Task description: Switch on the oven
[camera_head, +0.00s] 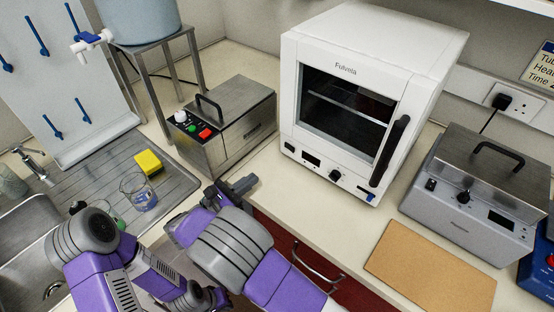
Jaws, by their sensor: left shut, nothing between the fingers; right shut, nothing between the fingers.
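The white oven (437,62) stands at the back centre with its glass door closed and a black vertical handle (390,150) on the door's right side. Its lower front panel holds a small black switch (289,147), a dark display (311,159), a black knob (335,175) and a blue part at the right. The switch's position is too small to tell. My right gripper (243,185) is shut and empty, left of the oven and in front of the metal box. My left gripper (219,298) is lower, at the bottom edge, small and partly hidden, shut and empty.
A metal box (245,100) with red and green buttons stands left of the oven. A grey lidded bath (460,220) and a brown board (430,280) are at the right. A sink, beaker (140,192) and yellow sponge (149,162) are at the left. The counter before the oven is clear.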

